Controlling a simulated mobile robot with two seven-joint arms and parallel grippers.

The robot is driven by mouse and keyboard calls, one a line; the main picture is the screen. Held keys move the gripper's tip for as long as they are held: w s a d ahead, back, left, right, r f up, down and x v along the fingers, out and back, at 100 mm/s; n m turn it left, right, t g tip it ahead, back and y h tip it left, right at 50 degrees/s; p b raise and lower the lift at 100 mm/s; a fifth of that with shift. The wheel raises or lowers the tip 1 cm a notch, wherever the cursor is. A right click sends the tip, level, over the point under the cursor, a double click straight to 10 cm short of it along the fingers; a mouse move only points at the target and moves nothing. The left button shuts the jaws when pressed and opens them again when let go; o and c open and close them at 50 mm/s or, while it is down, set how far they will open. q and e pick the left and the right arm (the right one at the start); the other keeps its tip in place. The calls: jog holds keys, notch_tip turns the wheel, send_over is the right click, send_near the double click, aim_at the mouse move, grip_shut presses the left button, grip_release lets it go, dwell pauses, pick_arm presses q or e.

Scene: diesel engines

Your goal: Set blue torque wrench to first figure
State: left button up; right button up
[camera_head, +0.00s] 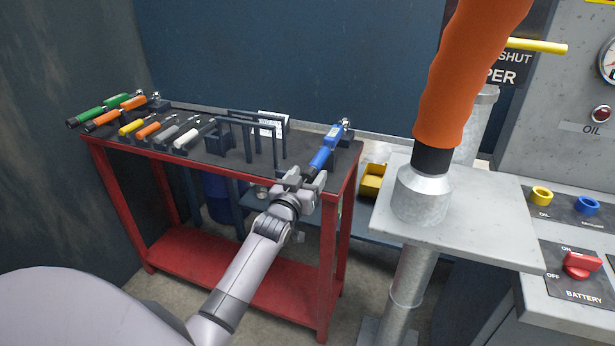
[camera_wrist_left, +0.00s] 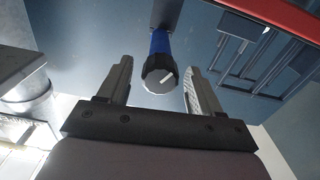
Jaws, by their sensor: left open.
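The blue torque wrench (camera_head: 325,152) lies at the right end of the red tool cart's top, its head toward the back and its handle toward me. My left gripper (camera_head: 305,180) is at the handle end, by the cart's front edge. In the left wrist view the wrench's round dark end knob with a white mark (camera_wrist_left: 160,78) sits between the two spread fingers of my left gripper (camera_wrist_left: 158,85), with space on both sides. The figures on the wrench are too small to read. My right gripper is not seen.
The red cart (camera_head: 218,168) carries green, orange, yellow and white-handled tools (camera_head: 190,135) at its left and a dark rack (camera_head: 250,135) in the middle. An orange hose on a metal pedestal (camera_head: 455,195) stands right of the cart. A control panel (camera_head: 570,270) is at far right.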

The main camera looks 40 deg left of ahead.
pick_arm(q)
jog(key=shift+w, duration=0.2)
jog(key=c, duration=1.1)
jog(key=shift+o, duration=0.2)
jog(key=shift+n, duration=0.3)
